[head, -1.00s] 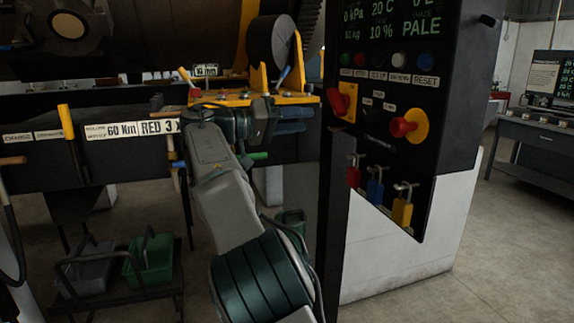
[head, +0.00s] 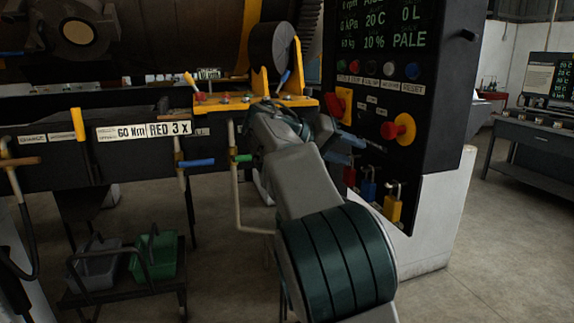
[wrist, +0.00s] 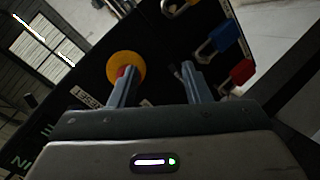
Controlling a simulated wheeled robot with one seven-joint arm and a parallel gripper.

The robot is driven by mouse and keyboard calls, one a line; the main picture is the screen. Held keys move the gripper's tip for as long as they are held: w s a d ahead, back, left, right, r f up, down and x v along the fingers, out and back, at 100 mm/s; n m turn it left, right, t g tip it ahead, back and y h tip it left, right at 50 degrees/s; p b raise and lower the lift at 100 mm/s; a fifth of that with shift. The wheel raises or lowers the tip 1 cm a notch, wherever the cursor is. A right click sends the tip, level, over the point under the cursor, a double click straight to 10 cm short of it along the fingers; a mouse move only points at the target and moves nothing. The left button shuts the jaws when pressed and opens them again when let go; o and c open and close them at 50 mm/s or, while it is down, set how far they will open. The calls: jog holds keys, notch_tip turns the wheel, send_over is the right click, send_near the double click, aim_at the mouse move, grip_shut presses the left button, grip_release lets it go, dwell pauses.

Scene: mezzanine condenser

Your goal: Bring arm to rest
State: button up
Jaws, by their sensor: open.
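My arm reaches from the lower right of the head view up to the orange bracket area. My gripper (head: 348,147) is partly hidden by my own arm. Its blue-grey fingers point right, in front of the black control panel (head: 455,60). In the wrist view, my gripper (wrist: 157,82) shows two fingers spread apart with nothing between them. The red knob on its yellow disc (wrist: 126,66) appears beyond the left fingertip, and I cannot tell the distance. The knob also shows in the head view (head: 398,129), right of the fingers.
An orange bracket (head: 275,104) with small levers is just above my arm. Pipes with coloured handles (head: 199,163) stand left of it. A green bin (head: 154,256) sits low left. Floor at right is clear.

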jog(key=s+d+f+n+g+y+p, duration=0.1)
jog(key=s+d+f+n+y+p, duration=0.1)
jog(key=s+d+f+y, duration=0.4)
jog(key=s+a+f+y+p, duration=0.2)
jog(key=s+f, duration=0.3)
jog(key=s, duration=0.8)
jog(key=s+a+f+y+p, duration=0.2)
jog(key=s+f+y+p, duration=0.3)
jog(key=s, duration=0.8)
jog(key=shift+s+a+f+n, duration=0.2)
jog(key=shift+s+f+n, duration=0.2)
jog(key=shift+f, duration=0.1)
